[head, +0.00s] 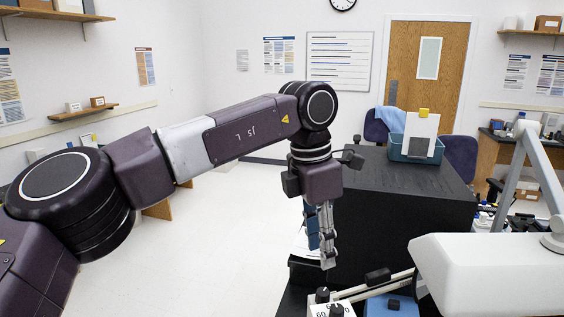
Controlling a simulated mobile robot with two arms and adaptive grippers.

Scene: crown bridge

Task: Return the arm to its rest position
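My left arm reaches in from the left across the head view, and its gripper (326,262) hangs pointing down beside the front left of a black bench (400,190). The fingers show nearly edge-on, close to each other, so I cannot tell whether they are open or shut. I see no object held between them. The fingertips appear just above a device with dial knobs (336,308) at the bottom of the view. My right gripper is not in view.
A blue bin (400,152) with a white board (420,135) stands on the bench. A white device (490,265) with a grey jointed arm (512,175) fills the lower right. A blue block (388,305) lies at the bottom. Open floor (220,245) lies left of the bench.

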